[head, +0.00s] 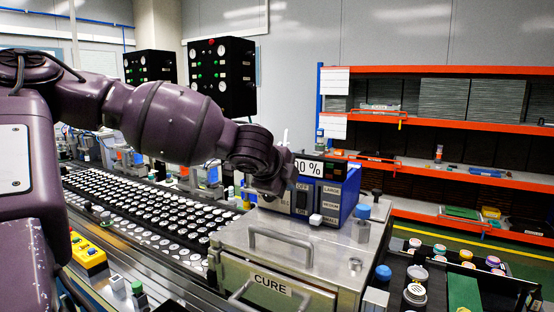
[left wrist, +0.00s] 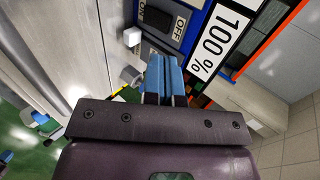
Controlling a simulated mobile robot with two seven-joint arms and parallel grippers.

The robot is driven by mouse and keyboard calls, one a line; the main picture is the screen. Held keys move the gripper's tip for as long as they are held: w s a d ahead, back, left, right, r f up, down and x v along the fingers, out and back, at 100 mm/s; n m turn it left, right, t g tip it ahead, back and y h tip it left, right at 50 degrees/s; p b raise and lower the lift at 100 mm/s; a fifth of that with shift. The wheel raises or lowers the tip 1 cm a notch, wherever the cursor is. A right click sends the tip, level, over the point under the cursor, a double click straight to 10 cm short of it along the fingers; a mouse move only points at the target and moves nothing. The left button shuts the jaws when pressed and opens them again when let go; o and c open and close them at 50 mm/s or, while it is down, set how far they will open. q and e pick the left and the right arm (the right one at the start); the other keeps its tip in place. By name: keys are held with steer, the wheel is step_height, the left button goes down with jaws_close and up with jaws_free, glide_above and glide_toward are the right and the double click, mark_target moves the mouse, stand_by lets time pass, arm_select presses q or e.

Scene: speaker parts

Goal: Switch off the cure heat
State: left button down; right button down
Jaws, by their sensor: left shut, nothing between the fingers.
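The steel cure box (head: 325,240) carries a CURE label (head: 270,284) on its front. On top stands a blue control unit (head: 328,196) with a dark switch (head: 301,200) between an OFF label above and an ON label below. The switch also shows in the left wrist view (left wrist: 156,20), its rocker position too small to tell. A display (left wrist: 220,40) there reads 100 %. My left gripper (head: 279,180) is beside the control unit's left end and partly covers the display in the head view. Its blue fingers (left wrist: 165,78) are together and empty, close to the switch panel. My right gripper is not in view.
A white knob (head: 316,219) sits below the switch. Handles and a blue-capped post (head: 362,212) stand up from the box top. A tray of round parts (head: 150,215) is at left, a bin of jars (head: 440,275) at right, orange shelving (head: 440,130) behind.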

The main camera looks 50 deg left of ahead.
arm_select(q)
steer(key=s+d+r+p, duration=0.1)
steer(key=s+r+p, duration=0.1)
steer(key=r, duration=0.3)
steer(key=shift+s+d+p, duration=0.15)
steer(key=shift+s+p, duration=0.15)
steer(key=shift+s, duration=0.45)
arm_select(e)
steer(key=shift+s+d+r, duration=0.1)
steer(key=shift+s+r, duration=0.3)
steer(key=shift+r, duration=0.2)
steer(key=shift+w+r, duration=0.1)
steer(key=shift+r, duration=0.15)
